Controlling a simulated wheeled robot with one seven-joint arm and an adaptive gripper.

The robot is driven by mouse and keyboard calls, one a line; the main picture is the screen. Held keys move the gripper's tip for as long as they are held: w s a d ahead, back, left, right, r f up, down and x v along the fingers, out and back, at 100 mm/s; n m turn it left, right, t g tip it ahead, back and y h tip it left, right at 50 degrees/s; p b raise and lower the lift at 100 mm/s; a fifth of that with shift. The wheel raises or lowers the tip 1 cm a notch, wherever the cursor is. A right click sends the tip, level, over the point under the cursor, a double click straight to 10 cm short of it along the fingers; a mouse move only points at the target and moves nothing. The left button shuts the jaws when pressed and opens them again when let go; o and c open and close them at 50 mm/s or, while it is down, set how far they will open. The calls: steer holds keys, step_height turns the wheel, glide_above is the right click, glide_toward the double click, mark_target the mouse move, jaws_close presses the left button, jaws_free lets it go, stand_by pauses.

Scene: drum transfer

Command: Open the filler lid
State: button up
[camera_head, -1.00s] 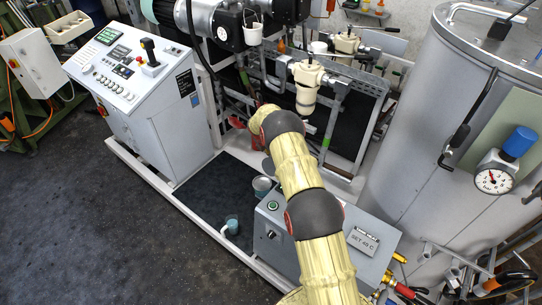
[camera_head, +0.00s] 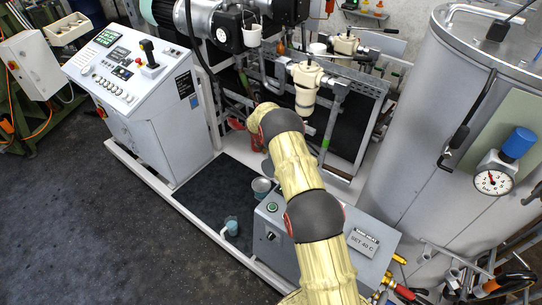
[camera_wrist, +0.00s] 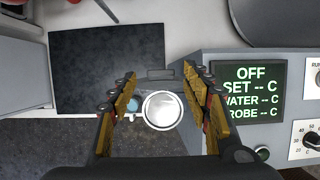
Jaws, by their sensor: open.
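A round silver disc with a bright rim (camera_wrist: 162,110) shows between my fingers in the wrist view. I cannot tell for sure whether it is the filler lid or the top of a metal cup. My gripper (camera_wrist: 160,80) is open, its two yellow-padded fingers apart on either side of the disc, with nothing held. I cannot tell the height gap to it. In the head view my own arm hides the gripper. A grey control box (camera_head: 285,235) stands beside the arm; its panel, with a dark display (camera_wrist: 252,92) reading OFF, is at the right in the wrist view.
A metal cup (camera_head: 262,186) and a small blue cup (camera_head: 231,226) stand left of the grey box. A large steel tank (camera_head: 425,140) with a gauge (camera_head: 492,182) rises at the right. A white console (camera_head: 150,95) stands at the left. Dark matting (camera_head: 215,185) is largely clear.

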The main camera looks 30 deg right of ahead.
steer(key=v, duration=1)
steer(key=shift+a+r, duration=0.1)
